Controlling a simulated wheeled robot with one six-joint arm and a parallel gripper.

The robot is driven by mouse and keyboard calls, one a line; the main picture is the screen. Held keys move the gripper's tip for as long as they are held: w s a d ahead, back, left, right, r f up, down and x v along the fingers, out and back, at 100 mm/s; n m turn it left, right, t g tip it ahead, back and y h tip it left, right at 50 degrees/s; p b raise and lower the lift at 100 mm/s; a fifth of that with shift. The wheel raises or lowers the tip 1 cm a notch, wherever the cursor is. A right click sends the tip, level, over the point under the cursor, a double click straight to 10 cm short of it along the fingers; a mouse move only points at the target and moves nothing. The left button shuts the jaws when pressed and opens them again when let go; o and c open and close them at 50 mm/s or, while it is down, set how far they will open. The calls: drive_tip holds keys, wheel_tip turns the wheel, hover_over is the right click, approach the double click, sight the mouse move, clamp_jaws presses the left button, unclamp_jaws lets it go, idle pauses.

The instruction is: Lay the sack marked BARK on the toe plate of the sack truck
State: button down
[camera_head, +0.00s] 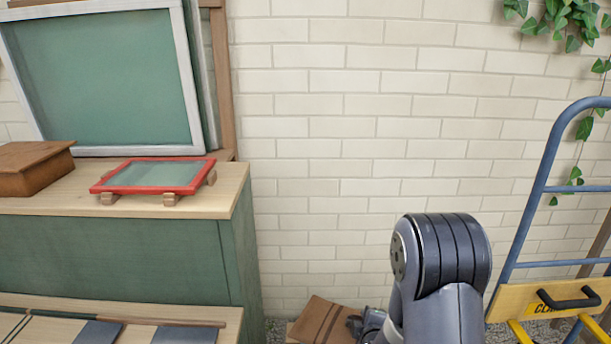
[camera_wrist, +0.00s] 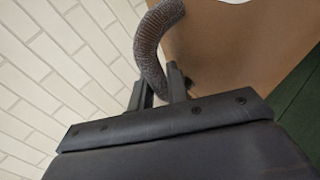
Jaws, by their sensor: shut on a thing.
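My gripper (camera_wrist: 158,82) is shut on a dark grey woven strap or handle (camera_wrist: 150,45) in the wrist view. The strap lies against a large brown surface (camera_wrist: 230,45), which looks like the sack; no BARK marking can be read. In the head view a brown thing (camera_head: 323,318), probably the same sack, shows at the bottom edge beside my gripper (camera_head: 356,326), mostly cut off. The sack truck (camera_head: 541,185) stands at the right with a blue tube frame. Its toe plate is out of view.
A green cabinet (camera_head: 110,255) with a red-framed pane (camera_head: 150,176) stands at the left. A pale brick wall (camera_head: 340,130) closes the back.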

drive_tip(key=s+r+p, duration=0.4)
drive_tip(key=r+p, duration=0.8)
drive_tip(key=p, duration=0.1)
drive_tip(key=s+r+p, duration=0.4)
drive_tip(key=r+p, duration=0.8)
drive_tip(key=p, duration=0.1)
drive_tip(key=shift+r, duration=0.4)
